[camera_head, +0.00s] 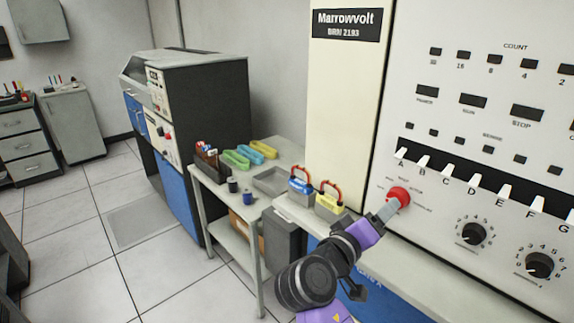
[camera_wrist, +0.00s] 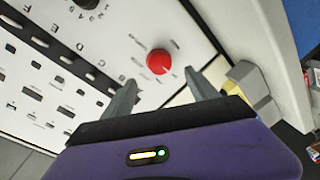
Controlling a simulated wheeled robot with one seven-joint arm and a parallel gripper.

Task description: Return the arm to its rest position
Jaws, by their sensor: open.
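My arm reaches up from the bottom middle of the head view, with purple and dark grey links.
A blue padlock (camera_head: 300,187) and a yellow padlock (camera_head: 329,203) with red shackles stand on the ledge left of my gripper. Black knobs (camera_head: 471,235) and white switches (camera_head: 447,172) line the panel. Floor is free at left.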

